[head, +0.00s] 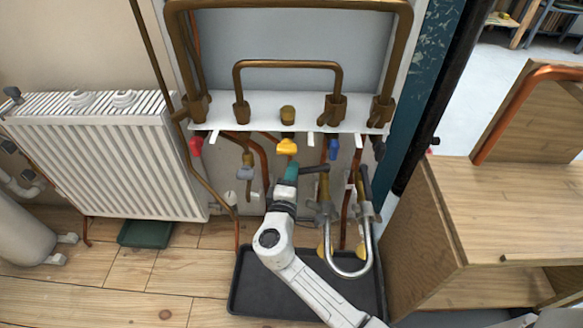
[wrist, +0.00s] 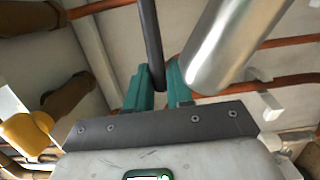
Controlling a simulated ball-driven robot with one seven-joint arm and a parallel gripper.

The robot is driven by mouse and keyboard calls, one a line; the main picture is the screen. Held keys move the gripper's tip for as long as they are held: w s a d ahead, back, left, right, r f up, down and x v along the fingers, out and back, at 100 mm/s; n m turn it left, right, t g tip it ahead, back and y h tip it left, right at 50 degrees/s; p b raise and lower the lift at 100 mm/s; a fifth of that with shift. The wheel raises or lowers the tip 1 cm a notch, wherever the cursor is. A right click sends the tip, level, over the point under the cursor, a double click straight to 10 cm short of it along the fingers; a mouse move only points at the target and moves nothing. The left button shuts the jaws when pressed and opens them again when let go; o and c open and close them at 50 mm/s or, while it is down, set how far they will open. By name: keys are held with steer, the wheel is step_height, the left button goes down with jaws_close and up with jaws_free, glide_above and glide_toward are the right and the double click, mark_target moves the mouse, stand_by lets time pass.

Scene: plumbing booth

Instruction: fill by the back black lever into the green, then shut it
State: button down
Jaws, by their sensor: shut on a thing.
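My gripper (head: 292,172) has teal fingers and is closed on a thin black lever (head: 314,169), which sticks out level from a brass and grey tap (head: 325,192). In the wrist view the black lever (wrist: 151,45) runs between my teal fingers (wrist: 160,85). A second black lever (head: 365,182) stands steeply to the right, by the curved silver spout (head: 364,262). I cannot tell for sure which lever is the back one. A dark green tray (head: 145,234) lies on the floor below the radiator. No water is visible.
A black tray (head: 240,300) lies under the taps. Yellow (head: 287,147), red (head: 196,146) and blue (head: 333,149) handles sit under the white shelf. A white radiator (head: 105,155) is at left, a wooden cabinet (head: 480,205) at right. In the wrist view a silver tube (wrist: 232,45) is close beside my fingers.

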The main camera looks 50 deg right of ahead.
steer(key=shift+s+a+f+n+t+y, duration=0.1)
steer(key=shift+s+a+n+t+y, duration=0.15)
steer(key=shift+n+t+y, duration=0.15)
steer(key=shift+s+a+n+t+y, duration=0.1)
steer(key=shift+s+n+t+y, duration=0.15)
steer(key=shift+t, duration=0.25)
steer(key=c, duration=1.1)
jaws_free()
steer(key=p+v, duration=0.2)
steer(key=v, duration=0.8)
steer(key=shift+s+a, duration=0.2)
steer(key=shift+a, duration=0.15)
